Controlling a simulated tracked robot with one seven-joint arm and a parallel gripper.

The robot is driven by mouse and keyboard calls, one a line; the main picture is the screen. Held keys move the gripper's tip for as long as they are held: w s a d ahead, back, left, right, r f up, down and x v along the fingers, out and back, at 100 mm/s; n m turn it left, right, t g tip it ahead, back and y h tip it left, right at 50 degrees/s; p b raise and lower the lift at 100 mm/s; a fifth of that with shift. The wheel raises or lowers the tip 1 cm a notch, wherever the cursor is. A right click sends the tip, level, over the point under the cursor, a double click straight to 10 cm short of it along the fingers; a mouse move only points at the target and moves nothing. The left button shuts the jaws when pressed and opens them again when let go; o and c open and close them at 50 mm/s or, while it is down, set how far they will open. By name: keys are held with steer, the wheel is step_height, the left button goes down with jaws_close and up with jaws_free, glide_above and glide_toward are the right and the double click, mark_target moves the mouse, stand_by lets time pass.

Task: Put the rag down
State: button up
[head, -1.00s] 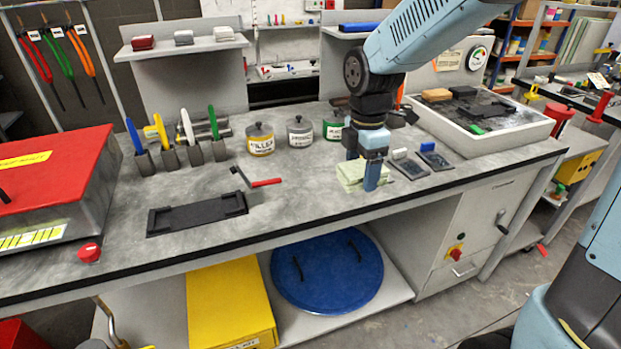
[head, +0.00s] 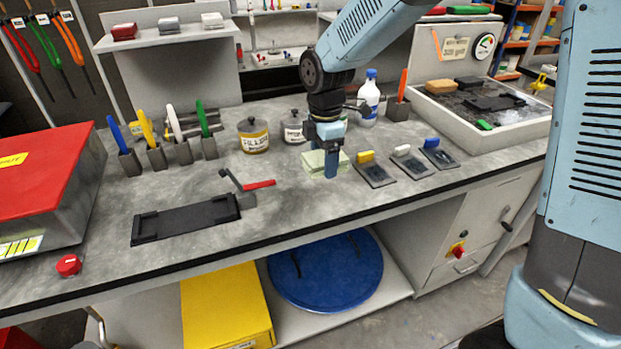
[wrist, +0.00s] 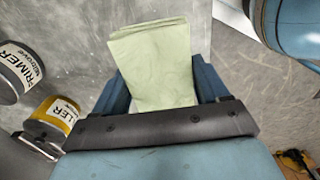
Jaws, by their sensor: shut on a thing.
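The rag (head: 312,163) is a folded pale green cloth. It is at my gripper (head: 331,165), over the middle of the grey workbench (head: 290,205). In the wrist view the rag (wrist: 155,60) sits between the two blue fingers of my gripper (wrist: 160,85), which are shut on it. In the head view the near finger covers part of the rag. I cannot tell whether the rag's underside touches the bench top.
Three flat tools with yellow (head: 366,156), white and blue tops lie right of the rag. Labelled tins (head: 253,136) stand behind it, and a white bottle (head: 369,100) stands behind right. A red-handled tool (head: 258,184) and black tray (head: 185,219) lie left. Bare bench lies between.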

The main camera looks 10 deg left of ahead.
glide_above(309, 188)
step_height(309, 188, down, 5)
steer(key=shift+f, duration=1.75)
steer(key=o, duration=1.3)
